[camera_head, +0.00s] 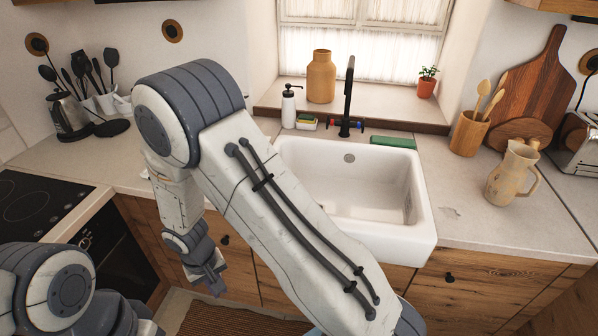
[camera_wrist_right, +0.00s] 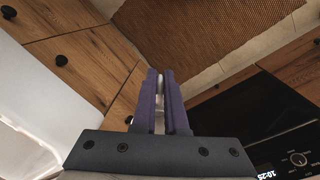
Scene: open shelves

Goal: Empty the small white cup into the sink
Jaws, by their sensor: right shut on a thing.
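The white sink (camera_head: 352,190) is set in the counter under the window, and the part of its basin in sight looks empty. My right gripper (camera_head: 212,284) hangs low in front of the wooden cabinets, left of the sink and outside it, fingers pointing down. In the right wrist view its fingers (camera_wrist_right: 164,105) are closed on a narrow white thing (camera_wrist_right: 161,88), which fits the small white cup. Most of that thing is hidden between the fingers, so its tilt and contents cannot be told. My left gripper is out of view; only part of its arm shows at lower left.
A black faucet (camera_head: 348,100) stands behind the sink, with a soap bottle (camera_head: 289,107) at its left. A beige pitcher (camera_head: 512,172) and a utensil pot (camera_head: 468,133) stand right of it. The stove (camera_head: 38,202) is at left. A woven rug (camera_head: 232,321) lies below.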

